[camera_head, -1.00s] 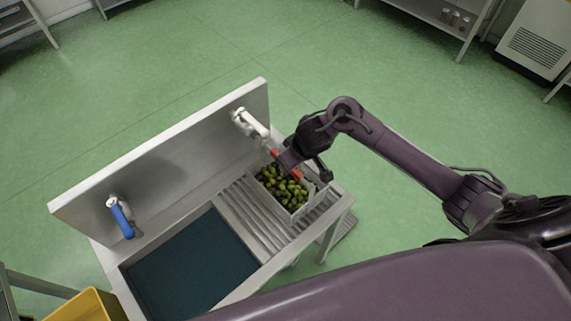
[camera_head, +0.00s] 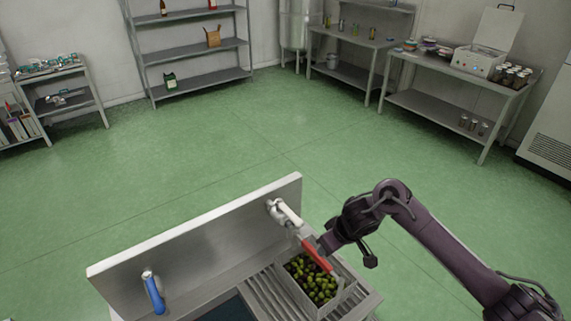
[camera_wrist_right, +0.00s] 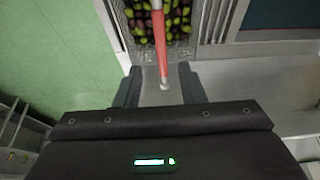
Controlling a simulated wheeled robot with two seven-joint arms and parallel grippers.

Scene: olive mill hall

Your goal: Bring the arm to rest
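My right arm comes in from the right in the head view, bent at a raised elbow. Its gripper (camera_head: 328,245) is beside the red lever (camera_head: 317,255) of the right-hand white tap (camera_head: 284,211). In the right wrist view the two fingers (camera_wrist_right: 161,85) are spread, with nothing gripped. The red lever (camera_wrist_right: 159,45) points down between them, its pale end at fingertip level with space on both sides. I cannot tell how far apart in depth they are. My left gripper is not in view.
A crate of green and dark olives (camera_head: 342,296) stands on the ribbed drainboard (camera_head: 262,290) below the lever. A blue-lever tap (camera_head: 153,292) is on the splashback (camera_head: 200,237). Open green floor (camera_head: 220,160) lies beyond. Shelves (camera_head: 195,55) and a workbench (camera_head: 450,80) line the back.

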